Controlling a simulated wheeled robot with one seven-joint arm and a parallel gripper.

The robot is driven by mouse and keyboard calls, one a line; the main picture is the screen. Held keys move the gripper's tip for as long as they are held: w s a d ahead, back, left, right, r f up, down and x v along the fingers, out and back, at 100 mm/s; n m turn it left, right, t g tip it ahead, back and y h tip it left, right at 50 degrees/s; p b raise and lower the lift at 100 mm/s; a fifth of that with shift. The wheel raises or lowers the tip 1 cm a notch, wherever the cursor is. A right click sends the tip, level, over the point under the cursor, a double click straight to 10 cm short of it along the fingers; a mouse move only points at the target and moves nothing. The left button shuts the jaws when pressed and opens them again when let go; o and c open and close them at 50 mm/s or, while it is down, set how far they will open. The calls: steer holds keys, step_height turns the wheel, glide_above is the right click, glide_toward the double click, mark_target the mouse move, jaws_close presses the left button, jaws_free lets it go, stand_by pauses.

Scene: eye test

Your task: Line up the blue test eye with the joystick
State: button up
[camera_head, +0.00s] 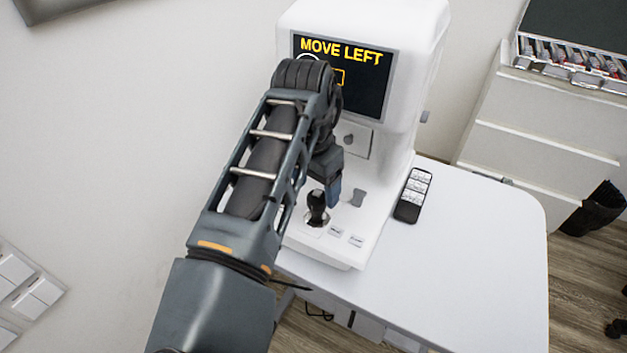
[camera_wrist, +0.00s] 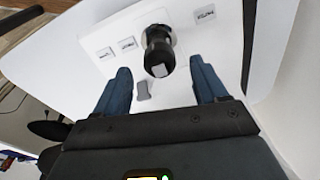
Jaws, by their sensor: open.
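The white eye-test machine (camera_head: 425,50) has a dark screen (camera_head: 368,95) reading "MOVE LEFT" in yellow. Below the words are a yellow square outline (camera_head: 340,77) and part of a white ring (camera_head: 303,58); my arm covers some of the screen. I cannot make out a blue test eye. The black joystick (camera_head: 317,207) stands on the machine's base. In the wrist view the joystick (camera_wrist: 158,50) sits between and slightly beyond the blue fingertips. My gripper (camera_head: 333,192) is open and empty close to it, and gaps show on both sides.
Labelled buttons (camera_head: 357,240) lie on the base near the joystick, with a grey piece (camera_head: 357,198) to its right. A black remote (camera_head: 412,195) lies on the white table (camera_head: 470,250), whose right part is clear. A drawer cabinet (camera_head: 530,120) stands behind at right.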

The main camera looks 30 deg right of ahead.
steer(key=f+b, duration=0.2)
steer(key=f, duration=0.1)
steer(key=f+b, duration=0.2)
steer(key=shift+w+d+f, duration=0.15)
steer(key=shift+d+f, duration=0.1)
steer(key=shift+d, duration=0.1)
steer(key=c, duration=1.1)
